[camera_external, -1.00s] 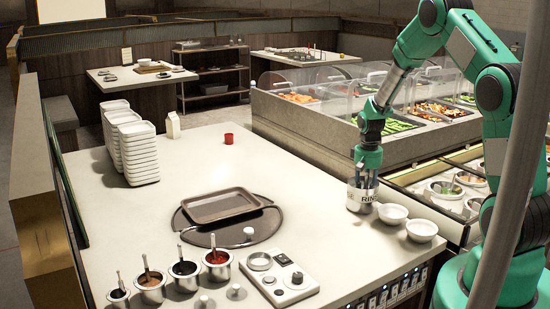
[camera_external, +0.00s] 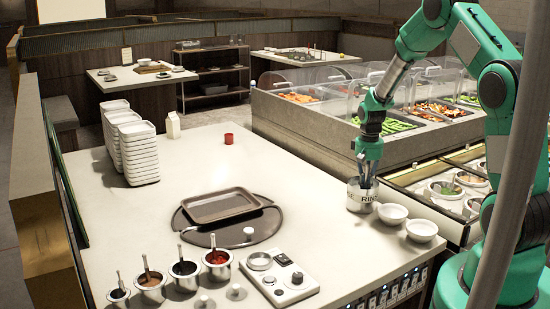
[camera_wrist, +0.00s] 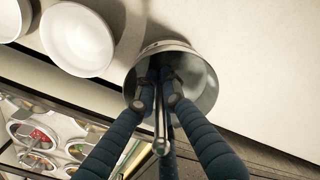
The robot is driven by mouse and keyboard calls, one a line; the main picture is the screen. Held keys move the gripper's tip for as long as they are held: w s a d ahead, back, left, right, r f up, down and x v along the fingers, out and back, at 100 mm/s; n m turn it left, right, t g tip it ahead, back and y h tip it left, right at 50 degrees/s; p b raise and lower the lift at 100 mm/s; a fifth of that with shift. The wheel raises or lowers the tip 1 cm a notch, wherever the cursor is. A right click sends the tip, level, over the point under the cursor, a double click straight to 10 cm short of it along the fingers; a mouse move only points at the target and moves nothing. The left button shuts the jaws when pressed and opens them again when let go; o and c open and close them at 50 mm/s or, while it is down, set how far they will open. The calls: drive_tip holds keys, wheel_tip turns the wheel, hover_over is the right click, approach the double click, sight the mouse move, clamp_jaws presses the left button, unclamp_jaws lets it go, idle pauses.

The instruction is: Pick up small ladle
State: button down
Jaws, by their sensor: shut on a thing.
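My gripper (camera_external: 364,184) is above a metal container lettered "RIN" (camera_external: 361,201) near the table's right edge. In the wrist view, my gripper (camera_wrist: 162,78) has its dark ribbed fingers pointing into the container's mouth, and the container's rim (camera_wrist: 207,88) surrounds the fingertips. The fingers are shut on the thin metal handle of the small ladle (camera_wrist: 161,125); its upper end points back towards the camera. The ladle's lower end is hidden by the fingers and the container, so I cannot tell whether it touches the bottom.
Two white bowls (camera_external: 392,213) (camera_external: 421,230) stand close to the container's right. A tray (camera_external: 226,206) is at the table's middle. Several sauce pots (camera_external: 185,277) stand at the front left, beside a control panel (camera_external: 292,286). Stacked white dishes (camera_external: 138,152) are at the back left.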

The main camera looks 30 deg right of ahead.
sight(366, 177)
wheel_tip(366, 177, up, 7)
drive_tip(key=shift+f+p, duration=0.1)
drive_tip(key=shift+p, duration=0.35)
